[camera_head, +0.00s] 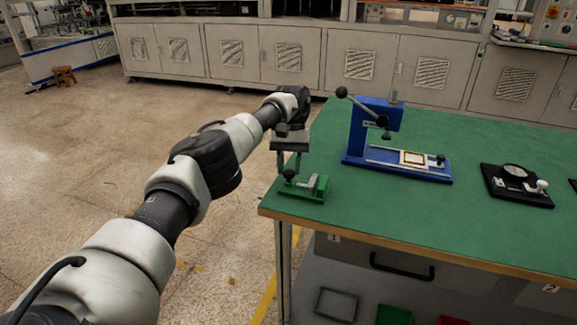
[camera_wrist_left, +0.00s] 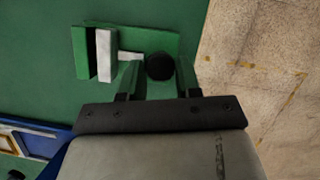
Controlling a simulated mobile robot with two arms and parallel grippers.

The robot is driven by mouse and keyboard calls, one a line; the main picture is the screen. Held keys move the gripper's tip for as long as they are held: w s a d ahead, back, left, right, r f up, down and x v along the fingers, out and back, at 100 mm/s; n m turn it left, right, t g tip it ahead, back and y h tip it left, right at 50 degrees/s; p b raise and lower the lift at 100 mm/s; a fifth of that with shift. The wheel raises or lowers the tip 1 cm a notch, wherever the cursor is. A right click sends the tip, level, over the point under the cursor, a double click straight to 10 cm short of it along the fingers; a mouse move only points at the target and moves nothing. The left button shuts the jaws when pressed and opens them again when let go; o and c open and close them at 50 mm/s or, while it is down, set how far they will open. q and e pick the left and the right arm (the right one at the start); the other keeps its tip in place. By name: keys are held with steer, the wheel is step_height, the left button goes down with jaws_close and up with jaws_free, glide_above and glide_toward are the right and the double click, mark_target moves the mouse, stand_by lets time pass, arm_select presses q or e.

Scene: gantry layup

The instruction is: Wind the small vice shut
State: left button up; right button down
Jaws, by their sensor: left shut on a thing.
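The small green vice (camera_head: 313,190) sits at the near left corner of the bench. It also shows in the wrist view (camera_wrist_left: 151,41), with a pale grey jaw block (camera_wrist_left: 106,55) and a dark strip between it and the green end; I cannot tell whether that strip is an open gap. A round black knob (camera_wrist_left: 159,67) is at the vice's screw end, and it shows in the head view (camera_head: 289,174). My left gripper (camera_head: 288,168) reaches down over this end, its fingers (camera_wrist_left: 159,78) on either side of the knob, shut on it. My right gripper is out of view.
A blue lever press (camera_head: 371,130) stands on the green bench (camera_head: 450,215) to the right of the vice. A black base with a round dial (camera_head: 516,185) lies farther right. The bench's left edge is close beside the vice. Bins sit below the bench.

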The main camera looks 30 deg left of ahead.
arm_select(q)
steer(key=shift+d+m+y, duration=0.1)
steer(key=shift+m+y, duration=0.3)
steer(key=shift+m, duration=0.7)
steer(key=o, duration=0.6)
steer(key=shift+o, duration=0.2)
